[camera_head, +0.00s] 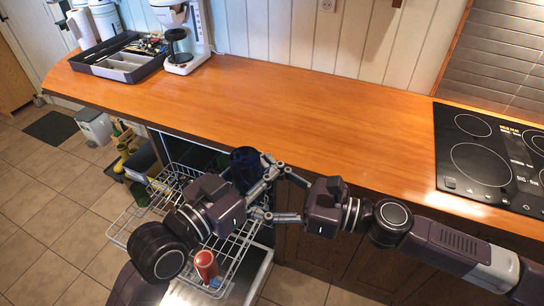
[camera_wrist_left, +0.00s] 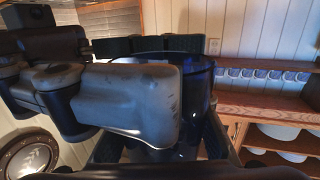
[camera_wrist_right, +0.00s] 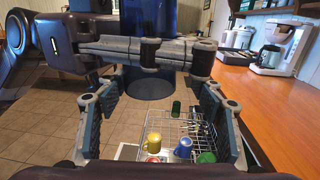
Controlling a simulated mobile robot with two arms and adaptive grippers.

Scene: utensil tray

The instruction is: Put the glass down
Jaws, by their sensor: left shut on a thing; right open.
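The dark blue glass (camera_head: 245,165) is upright in the air above the dish rack, beside the counter's front edge. My left gripper (camera_head: 240,190) is shut on it. In the left wrist view the glass (camera_wrist_left: 195,80) is partly hidden behind a finger. My right gripper (camera_head: 268,190) is open, its fingers reaching toward the glass from the right. In the right wrist view the glass (camera_wrist_right: 149,85) is beyond the open fingers of my right gripper (camera_wrist_right: 162,100), with finger links crossing in front of it. I cannot tell whether the right fingers touch it.
The wooden counter (camera_head: 300,110) is widely clear. A utensil tray (camera_head: 121,64) and coffee maker (camera_head: 182,40) stand at its left end, a cooktop (camera_head: 490,165) at right. Below is a pulled-out dish rack (camera_head: 236,262) with a red cup (camera_head: 206,265); a yellow mug (camera_wrist_right: 153,143) and blue mug (camera_wrist_right: 183,148) also show.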

